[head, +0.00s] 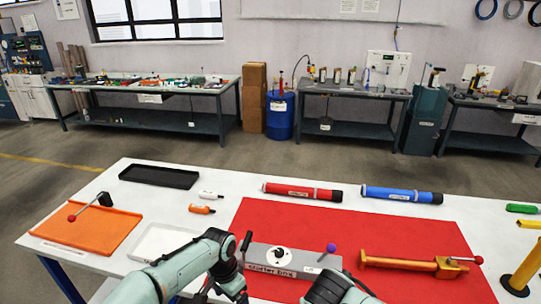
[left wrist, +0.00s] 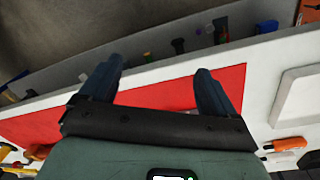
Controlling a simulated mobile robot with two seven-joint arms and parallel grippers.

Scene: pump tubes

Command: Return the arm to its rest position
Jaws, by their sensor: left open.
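My left arm (head: 190,266) reaches in from the lower left in the head view, over the front of the table beside a grey box. My left gripper (left wrist: 154,72) shows in the left wrist view with its two dark fingers spread apart. Nothing is between the fingers, and the red mat (left wrist: 175,93) lies beyond them. In the head view I cannot make out the left fingertips clearly. A part of my right arm (head: 335,291) shows at the bottom edge. Its gripper is not in view.
A grey box (head: 315,260) with a black knob sits on the red mat (head: 360,225). A red tube (head: 300,192) and a blue tube (head: 400,195) lie behind. An orange tray (head: 100,222), a white tray (head: 150,243), a black tray (head: 158,176) and an orange pump (head: 415,262) are around.

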